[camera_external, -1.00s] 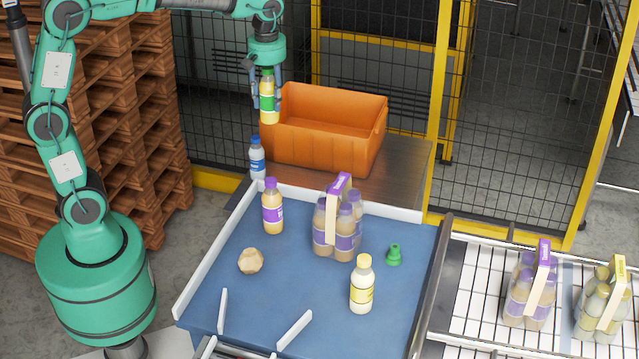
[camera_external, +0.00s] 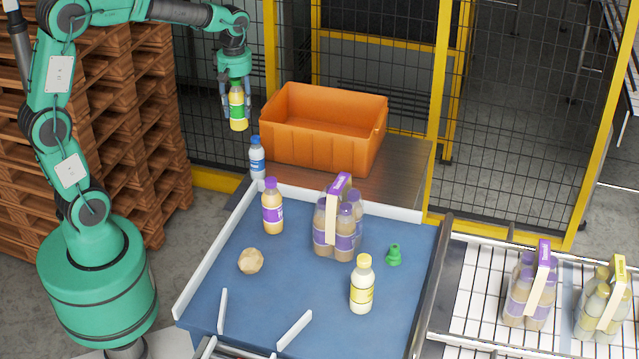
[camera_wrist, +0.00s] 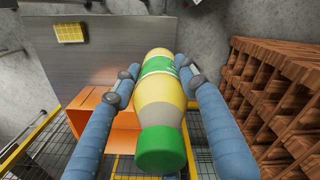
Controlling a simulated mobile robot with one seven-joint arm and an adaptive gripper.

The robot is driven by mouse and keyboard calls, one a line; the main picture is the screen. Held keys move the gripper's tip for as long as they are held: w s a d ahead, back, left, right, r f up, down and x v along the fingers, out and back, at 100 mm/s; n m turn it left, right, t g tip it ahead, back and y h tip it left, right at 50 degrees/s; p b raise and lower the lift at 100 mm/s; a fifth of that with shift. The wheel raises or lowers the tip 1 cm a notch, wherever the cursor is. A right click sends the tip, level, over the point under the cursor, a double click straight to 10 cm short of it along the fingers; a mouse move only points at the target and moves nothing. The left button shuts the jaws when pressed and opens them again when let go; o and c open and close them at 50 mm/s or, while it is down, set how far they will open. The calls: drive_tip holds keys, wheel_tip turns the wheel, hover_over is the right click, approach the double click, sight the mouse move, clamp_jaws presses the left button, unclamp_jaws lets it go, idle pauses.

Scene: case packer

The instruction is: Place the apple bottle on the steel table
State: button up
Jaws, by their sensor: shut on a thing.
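The bottle that I take for the apple bottle (camera_external: 238,112) has pale yellow juice, a green label and a green cap. My gripper (camera_external: 238,97) is shut on it and holds it upright in the air, left of the orange crate. In the wrist view the bottle (camera_wrist: 156,103) sits between my two blue fingers, with its green cap toward the camera. The steel table (camera_external: 408,165) stands behind the blue surface, under the orange crate (camera_external: 318,150). A water bottle (camera_external: 257,160) with a blue cap stands at the table's left end.
The blue surface (camera_external: 230,285) holds a purple-label bottle (camera_external: 272,208), a purple multipack (camera_external: 337,220), a yellow-cap bottle (camera_external: 361,285), a green object (camera_external: 394,255) and a beige lump (camera_external: 251,261). Wooden pallets (camera_external: 120,130) are stacked at left. Bare steel shows right of the crate.

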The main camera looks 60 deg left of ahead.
wheel_tip(320, 180, down, 25)
drive_tip(key=shift+r, duration=0.2)
drive_tip(key=shift+w, duration=0.15)
hover_over(284, 182)
drive_tip(key=s, duration=0.1)
drive_tip(key=shift+d+f, duration=0.2)
drive_tip(key=shift+f, duration=0.5)
drive_tip(key=shift+w+a+f, duration=0.1)
drive_tip(key=shift+w+f, duration=0.15)
drive_tip(key=shift+f, duration=0.65)
drive_tip(key=shift+w+f, duration=0.2)
drive_tip(key=shift+f, duration=0.7)
drive_tip(key=shift+f+b, duration=0.15)
drive_tip(key=shift+b, duration=0.15)
drive_tip(key=o, duration=1.4)
